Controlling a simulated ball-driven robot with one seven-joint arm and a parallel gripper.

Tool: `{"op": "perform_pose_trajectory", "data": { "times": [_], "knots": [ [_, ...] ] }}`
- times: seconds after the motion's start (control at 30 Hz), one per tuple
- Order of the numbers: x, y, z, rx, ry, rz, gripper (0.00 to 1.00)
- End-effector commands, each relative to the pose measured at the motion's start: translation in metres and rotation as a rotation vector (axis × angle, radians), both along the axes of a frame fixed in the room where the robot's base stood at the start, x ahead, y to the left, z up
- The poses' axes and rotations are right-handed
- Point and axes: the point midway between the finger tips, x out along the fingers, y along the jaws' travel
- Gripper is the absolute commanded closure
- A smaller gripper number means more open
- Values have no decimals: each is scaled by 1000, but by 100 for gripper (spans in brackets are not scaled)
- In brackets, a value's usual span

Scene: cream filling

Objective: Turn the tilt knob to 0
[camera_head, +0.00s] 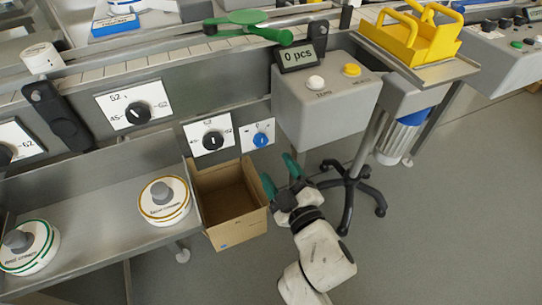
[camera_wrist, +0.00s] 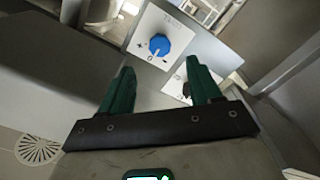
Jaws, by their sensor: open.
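A blue knob (camera_head: 261,140) sits on a small white plate with minus, 0 and plus marks, low on the grey machine front; I take it as the tilt knob. In the wrist view the blue knob (camera_wrist: 159,44) shows beyond and between my fingertips, on its white plate (camera_wrist: 178,28). Its exact setting is too small to read surely. My gripper (camera_head: 279,174) has green fingers, spread apart and empty. It is in front of and below the knob, to its right in the head view, and not touching it. The open fingers also show in the wrist view (camera_wrist: 158,68).
Black dial knobs (camera_head: 213,141) and (camera_head: 140,113) are on the plates to the left. An open cardboard box (camera_head: 232,207) stands below the knob. A grey control box (camera_head: 325,105) with a "0 pcs" display juts out on the right. A metal tray (camera_head: 100,212) holds two round lidded containers.

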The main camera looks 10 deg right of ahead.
Motion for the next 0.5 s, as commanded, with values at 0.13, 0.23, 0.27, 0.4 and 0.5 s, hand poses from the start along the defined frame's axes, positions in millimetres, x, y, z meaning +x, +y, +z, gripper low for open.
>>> {"op": "perform_pose_trajectory", "data": {
  "times": [0.13, 0.23, 0.27, 0.4, 0.5],
  "knots": [
    [-18, -6, -1, 0, 1, -1, 37],
    [-24, -7, 0, -1, -1, -1, 37],
    [-25, -7, 0, -1, 0, 0, 37],
    [-26, -8, 0, -1, 0, 0, 37],
    [-26, -8, 0, 0, 0, 0, 37]
  ]
}}
